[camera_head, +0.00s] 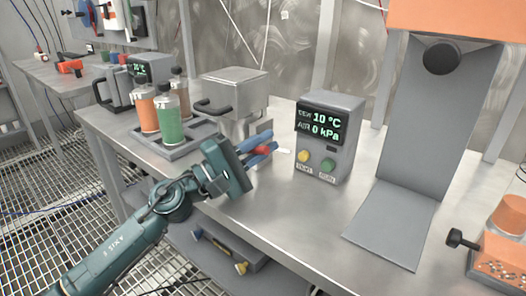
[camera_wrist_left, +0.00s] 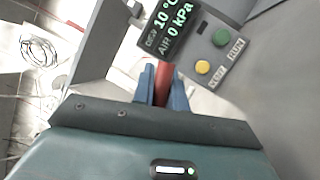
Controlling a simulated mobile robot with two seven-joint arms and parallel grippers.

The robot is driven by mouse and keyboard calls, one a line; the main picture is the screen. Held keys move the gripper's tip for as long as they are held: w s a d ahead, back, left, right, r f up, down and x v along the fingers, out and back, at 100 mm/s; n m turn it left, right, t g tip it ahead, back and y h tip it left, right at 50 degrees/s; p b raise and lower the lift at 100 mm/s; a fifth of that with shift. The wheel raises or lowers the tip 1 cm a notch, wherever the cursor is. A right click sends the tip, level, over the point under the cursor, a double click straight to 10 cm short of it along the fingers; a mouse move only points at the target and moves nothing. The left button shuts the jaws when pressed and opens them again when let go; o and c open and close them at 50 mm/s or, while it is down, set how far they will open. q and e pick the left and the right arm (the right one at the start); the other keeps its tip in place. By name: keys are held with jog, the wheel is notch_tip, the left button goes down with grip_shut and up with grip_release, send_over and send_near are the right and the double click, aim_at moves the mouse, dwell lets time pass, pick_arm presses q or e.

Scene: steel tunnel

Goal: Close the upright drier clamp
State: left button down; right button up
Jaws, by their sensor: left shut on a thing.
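My left gripper (camera_head: 268,146) reaches in from the left over the front of the steel bench. Its two blue fingers are shut on a red handle (camera_head: 262,151), which I take for the clamp's handle. In the left wrist view the red handle (camera_wrist_left: 163,84) sits between the blue fingers. The steel vessel with a square lid and black handle (camera_head: 236,84) stands just behind the gripper; it may be the drier. The clamp's body is hidden behind my gripper, so its position cannot be told. My right gripper is not in view.
A grey control box (camera_head: 329,135) with a display reading 10 °C and 0 kPa stands right of the gripper. Its buttons are yellow and green. A tray (camera_head: 183,148) with bottles is at left. A grey stand with an orange top (camera_head: 443,130) is at right.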

pick_arm(q)
jog(key=shift+w+a+r+n+t+y, duration=0.1)
jog(key=shift+a+r+n+t+y, duration=0.15)
jog(key=shift+n+t, duration=0.7)
jog(key=shift+w+a+r+n+t+y, duration=0.1)
jog(key=shift+w+r+n+t+y, duration=0.2)
jog(key=shift+n, duration=1.3)
jog(key=shift+s+a+r+n+t+y, duration=0.15)
jog(key=shift+r+n+t, duration=0.4)
jog(key=shift+n, duration=0.7)
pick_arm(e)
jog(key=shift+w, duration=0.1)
pick_arm(q)
jog(key=shift+w+f+t, duration=0.15)
jog(key=shift+t, duration=0.15)
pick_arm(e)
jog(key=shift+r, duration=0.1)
pick_arm(q)
jog(key=c, duration=1.4)
grip_release()
jog(key=shift+s+a+f, duration=0.3)
jog(key=shift+a, duration=0.1)
jog(key=s+a+b, duration=0.2)
jog(key=s+a, duration=0.7)
jog(key=a, duration=0.1)
jog(key=shift+s+f, duration=0.3)
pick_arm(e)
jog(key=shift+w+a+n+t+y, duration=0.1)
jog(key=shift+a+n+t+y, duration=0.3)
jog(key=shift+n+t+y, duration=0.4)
